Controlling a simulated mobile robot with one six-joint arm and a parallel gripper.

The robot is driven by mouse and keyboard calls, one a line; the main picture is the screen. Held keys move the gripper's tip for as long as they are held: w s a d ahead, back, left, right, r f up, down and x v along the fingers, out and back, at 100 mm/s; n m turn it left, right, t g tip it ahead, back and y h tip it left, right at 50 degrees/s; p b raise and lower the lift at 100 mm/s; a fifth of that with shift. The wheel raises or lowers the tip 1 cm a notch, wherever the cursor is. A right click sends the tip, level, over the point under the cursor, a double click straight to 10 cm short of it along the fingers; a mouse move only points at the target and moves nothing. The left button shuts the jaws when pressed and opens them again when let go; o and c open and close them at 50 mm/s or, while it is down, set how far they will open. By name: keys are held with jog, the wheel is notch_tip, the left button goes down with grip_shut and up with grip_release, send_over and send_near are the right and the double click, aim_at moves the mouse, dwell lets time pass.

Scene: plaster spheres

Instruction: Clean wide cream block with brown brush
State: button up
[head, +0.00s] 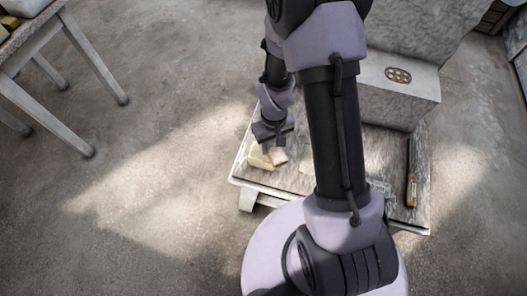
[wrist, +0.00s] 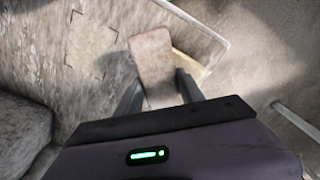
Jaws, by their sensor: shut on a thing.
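My gripper (head: 267,146) is low over the left part of a low worn table (head: 240,170). In the wrist view its two fingers (wrist: 158,92) are shut on a flat pinkish-brown slab, which I take to be the brown brush (wrist: 153,58). The brush also shows in the head view (head: 279,156); its bristles cannot be seen. The cream block (head: 259,158) lies on the table just left of the brush in the head view. In the wrist view the cream block (wrist: 190,68) is partly hidden behind the brush. I cannot tell whether they touch.
A tool with an orange-brown handle (head: 411,192) lies at the table's right side. A grey stone block (head: 398,90) stands at the back of the table. Another wooden table (head: 50,50) stands at upper left. The floor between the tables is clear. My arm hides the table's middle.

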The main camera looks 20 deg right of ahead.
jog(key=shift+s, duration=1.05)
jog(key=shift+f, duration=0.1)
jog(key=shift+w+a, duration=0.15)
jog(key=shift+w, duration=2.1)
jog(key=shift+s+d, duration=0.2)
jog(key=shift+s, duration=2.05)
jog(key=shift+w, duration=0.1)
jog(key=shift+w+a+r+p, duration=0.1)
jog(key=shift+w+r+p, duration=0.65)
jog(key=shift+w, duration=0.25)
